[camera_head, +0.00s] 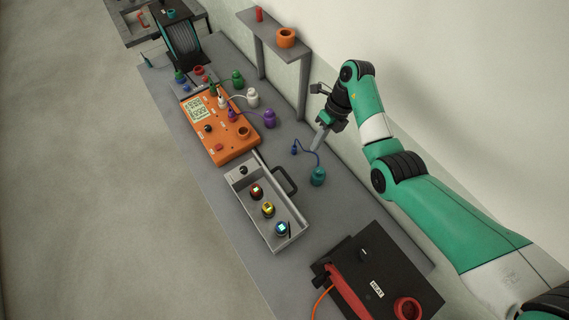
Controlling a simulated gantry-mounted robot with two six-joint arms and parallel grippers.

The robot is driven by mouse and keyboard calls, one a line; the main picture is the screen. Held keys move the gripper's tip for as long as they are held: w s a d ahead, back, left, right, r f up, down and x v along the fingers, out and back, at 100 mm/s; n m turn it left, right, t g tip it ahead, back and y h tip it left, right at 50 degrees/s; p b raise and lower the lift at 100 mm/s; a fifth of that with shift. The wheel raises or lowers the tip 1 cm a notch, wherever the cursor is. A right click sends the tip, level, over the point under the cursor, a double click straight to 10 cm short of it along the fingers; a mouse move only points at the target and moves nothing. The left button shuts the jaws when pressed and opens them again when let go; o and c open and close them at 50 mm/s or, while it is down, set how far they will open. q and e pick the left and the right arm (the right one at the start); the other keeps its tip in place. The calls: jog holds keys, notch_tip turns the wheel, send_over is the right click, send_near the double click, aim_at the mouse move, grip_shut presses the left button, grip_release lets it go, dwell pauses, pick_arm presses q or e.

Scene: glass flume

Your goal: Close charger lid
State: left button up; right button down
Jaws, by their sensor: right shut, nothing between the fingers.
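The charger looks to be the grey open-topped box (245,203) in the middle of the bench. Several small round devices with lit screens stand in it, among them a red one (257,192), a yellow one (268,209) and a blue one (282,229). Its lid (280,190) appears to stand up, seen nearly edge-on, along the box's right side, with a black loop handle (286,180). My right gripper (318,145) is shut and empty, above the back of the bench and up and right of the lid handle, apart from it. My left gripper is out of view.
An orange meter box (227,150) with plugged leads is beyond the charger. A teal bottle-like piece (318,177) with a blue cable stands right of the lid. A black unit (375,262) with red parts is nearer. A shelf (270,36) stands at the wall.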

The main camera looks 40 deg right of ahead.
jog(key=a+f+b, duration=0.3)
jog(key=a+f, duration=0.4)
jog(key=f, duration=0.2)
jog(key=shift+w+a, duration=0.2)
jog(key=shift+w, duration=0.25)
jog(key=shift+f, duration=0.1)
